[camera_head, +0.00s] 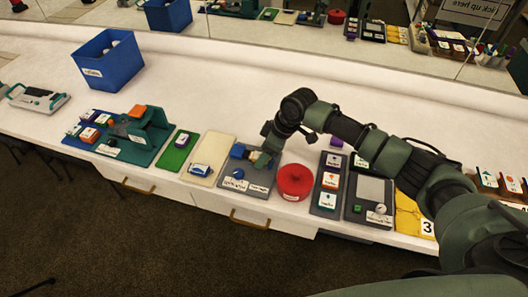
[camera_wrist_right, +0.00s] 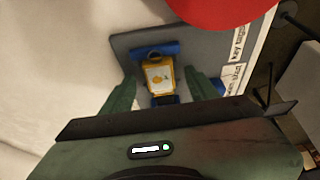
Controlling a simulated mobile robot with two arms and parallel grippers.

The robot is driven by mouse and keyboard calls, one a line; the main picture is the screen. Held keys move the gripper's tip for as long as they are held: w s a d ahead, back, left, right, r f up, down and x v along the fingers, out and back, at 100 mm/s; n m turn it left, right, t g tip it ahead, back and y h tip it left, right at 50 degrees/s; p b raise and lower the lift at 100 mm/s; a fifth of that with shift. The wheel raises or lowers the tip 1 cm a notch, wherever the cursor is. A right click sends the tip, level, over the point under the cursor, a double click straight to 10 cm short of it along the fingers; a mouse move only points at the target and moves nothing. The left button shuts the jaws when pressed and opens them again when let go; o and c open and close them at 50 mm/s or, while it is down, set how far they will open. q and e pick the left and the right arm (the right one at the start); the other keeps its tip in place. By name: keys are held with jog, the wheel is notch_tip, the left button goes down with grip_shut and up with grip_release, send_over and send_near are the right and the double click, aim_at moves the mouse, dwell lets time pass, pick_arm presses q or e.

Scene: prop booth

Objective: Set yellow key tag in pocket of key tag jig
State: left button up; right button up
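The yellow key tag (camera_wrist_right: 159,77) has a white label and a dark ring at its top. In the right wrist view it lies between blue blocks over the grey plate of the key tag jig (camera_wrist_right: 126,43); I cannot tell whether it sits down in a pocket. My right gripper (camera_wrist_right: 160,80) is open, with one green finger on each side of the tag and a small gap visible on both sides. In the head view my right gripper (camera_head: 263,157) is over the jig (camera_head: 228,184) and hides most of the tag. My left gripper is not in view.
A red round container (camera_head: 294,182) stands close right of the jig. A cream board (camera_head: 211,158) with a blue-and-white item is to its left. A grey board with tags (camera_head: 328,188) lies farther right.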

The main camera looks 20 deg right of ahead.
jog(key=v, duration=0.8)
jog(key=shift+b, duration=0.35)
jog(key=shift+f, duration=0.1)
